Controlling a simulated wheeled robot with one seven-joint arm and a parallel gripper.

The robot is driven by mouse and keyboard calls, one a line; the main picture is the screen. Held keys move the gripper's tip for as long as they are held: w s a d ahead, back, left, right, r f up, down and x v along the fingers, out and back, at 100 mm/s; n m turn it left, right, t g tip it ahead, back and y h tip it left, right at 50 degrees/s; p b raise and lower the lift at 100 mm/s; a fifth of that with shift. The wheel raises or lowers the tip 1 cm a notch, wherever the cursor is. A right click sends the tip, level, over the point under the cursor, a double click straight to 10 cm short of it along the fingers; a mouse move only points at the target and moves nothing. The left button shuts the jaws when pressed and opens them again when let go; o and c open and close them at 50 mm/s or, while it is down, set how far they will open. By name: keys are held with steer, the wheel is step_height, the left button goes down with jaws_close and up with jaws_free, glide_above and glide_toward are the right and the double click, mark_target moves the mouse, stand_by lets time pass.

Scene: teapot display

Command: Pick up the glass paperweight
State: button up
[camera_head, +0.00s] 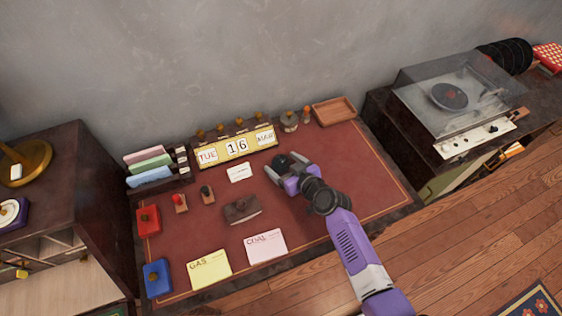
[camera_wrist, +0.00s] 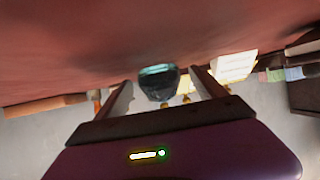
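The glass paperweight (camera_head: 281,161) is a small, dark, rounded thing on the red desk top, in front of the calendar. In the wrist view the paperweight (camera_wrist: 158,82) looks dark with a teal-tinted face. My gripper (camera_head: 286,168) reaches low over the desk beside it. In the wrist view my gripper (camera_wrist: 162,80) is open, with one finger on each side of the paperweight. A gap shows between it and each finger. I cannot tell how far down the fingers reach around it.
A calendar (camera_head: 236,147) stands behind, with a white card (camera_head: 239,172) to the left. A brown blotter-like block (camera_head: 242,208) lies front left. A wooden tray (camera_head: 334,111) sits at the back right corner. The desk's right side (camera_head: 365,180) is clear.

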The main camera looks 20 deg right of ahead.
jaws_close()
steer(key=shift+r, duration=0.1)
